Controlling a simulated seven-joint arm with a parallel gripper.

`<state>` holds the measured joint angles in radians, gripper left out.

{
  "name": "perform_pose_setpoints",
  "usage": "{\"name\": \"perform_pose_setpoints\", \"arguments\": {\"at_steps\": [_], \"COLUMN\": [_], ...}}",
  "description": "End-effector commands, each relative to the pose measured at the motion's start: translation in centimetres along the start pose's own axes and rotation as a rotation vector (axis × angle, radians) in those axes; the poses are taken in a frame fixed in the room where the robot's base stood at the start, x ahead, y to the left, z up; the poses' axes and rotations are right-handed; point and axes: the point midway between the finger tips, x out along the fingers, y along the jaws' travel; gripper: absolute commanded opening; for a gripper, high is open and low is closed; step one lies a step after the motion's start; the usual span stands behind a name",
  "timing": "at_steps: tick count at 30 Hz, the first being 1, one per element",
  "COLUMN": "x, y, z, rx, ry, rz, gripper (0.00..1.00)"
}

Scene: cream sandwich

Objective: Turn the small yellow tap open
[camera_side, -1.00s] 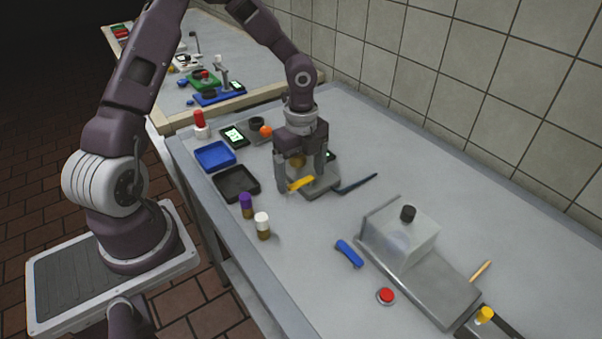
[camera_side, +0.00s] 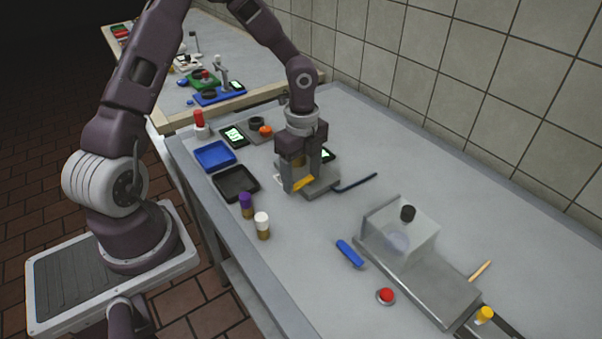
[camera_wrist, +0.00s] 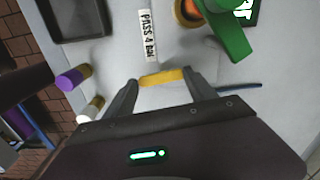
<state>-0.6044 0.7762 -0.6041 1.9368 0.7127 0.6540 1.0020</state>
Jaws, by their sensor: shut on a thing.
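The small yellow tap (camera_wrist: 162,76) shows in the wrist view as a short yellow bar between my fingertips. It also shows in the side view (camera_side: 304,183), low at my gripper, above a grey base (camera_side: 324,184). My gripper (camera_side: 299,184) points down and its fingers are shut on the yellow tap, one at each end of the bar in the wrist view (camera_wrist: 161,80). The fingers hide part of the tap's mounting in the side view. A white label strip reading "PASS 4 BAR" (camera_wrist: 148,35) lies just beyond the tap.
A large green part (camera_wrist: 228,38) stands close beyond my right finger. A black tray (camera_side: 236,184), a blue tray (camera_side: 214,156) and purple-capped (camera_side: 246,204) and white-capped (camera_side: 262,225) vials are nearby at left. A dark blue rod (camera_side: 355,183) lies right.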

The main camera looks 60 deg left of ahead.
Motion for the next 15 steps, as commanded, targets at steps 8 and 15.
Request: {"name": "perform_pose_setpoints", "arguments": {"at_steps": [8,15], "x": [-0.1,-0.1], "y": [-0.1,-0.3], "z": [-0.6,-1.1], "rx": [-0.238,-0.466], "ry": [-0.002,-0.001], "rz": [-0.001,-0.002], "gripper": [0.24,0.24]}}
